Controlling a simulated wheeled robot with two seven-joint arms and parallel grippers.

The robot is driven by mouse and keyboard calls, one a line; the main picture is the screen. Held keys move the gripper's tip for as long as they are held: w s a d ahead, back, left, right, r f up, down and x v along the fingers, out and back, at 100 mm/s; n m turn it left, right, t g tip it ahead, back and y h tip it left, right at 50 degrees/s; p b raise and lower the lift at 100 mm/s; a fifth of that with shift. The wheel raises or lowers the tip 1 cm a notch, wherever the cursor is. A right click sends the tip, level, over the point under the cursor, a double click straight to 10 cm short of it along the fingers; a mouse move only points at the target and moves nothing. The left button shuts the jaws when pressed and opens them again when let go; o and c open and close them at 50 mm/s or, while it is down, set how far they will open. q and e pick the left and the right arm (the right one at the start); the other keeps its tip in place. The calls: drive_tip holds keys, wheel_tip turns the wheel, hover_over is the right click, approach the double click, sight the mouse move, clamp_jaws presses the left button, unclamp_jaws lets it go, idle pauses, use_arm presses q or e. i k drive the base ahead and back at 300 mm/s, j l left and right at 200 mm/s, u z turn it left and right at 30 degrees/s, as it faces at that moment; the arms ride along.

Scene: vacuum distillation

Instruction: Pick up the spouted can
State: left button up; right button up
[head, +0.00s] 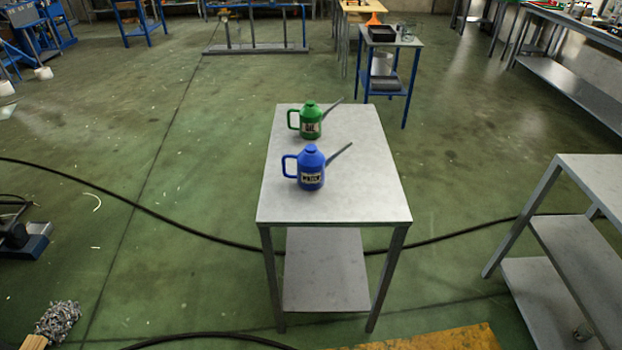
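Two spouted cans stand upright on a small grey metal table (340,207) in the middle of the head view. The blue can (311,172) is nearer, with a dark label that seems to read "WATER". The green can (311,122) stands behind it, with a label that seems to read "OIL". Both have their handle on the left and a long thin grey spout pointing up to the right. The cans are apart from each other. Neither of my grippers is in view.
The table has a lower shelf (325,270), which looks empty. A grey shelved table (590,240) stands at the right. A black cable (160,216) runs across the green floor. A mop head (58,322) lies at lower left. A blue-legged cart (391,60) stands behind.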

sight(311, 118)
drive_tip(key=u, duration=2.2)
drive_tip(key=z, duration=2.2)
drive_tip(key=i+j, duration=0.3)
drive_tip(key=j, duration=0.2)
drive_tip(key=i+j+z, duration=0.4)
drive_tip(key=j, duration=0.2)
drive_tip(key=j+z, duration=0.4)
drive_tip(key=j, duration=0.25)
drive_tip(key=i, duration=0.05)
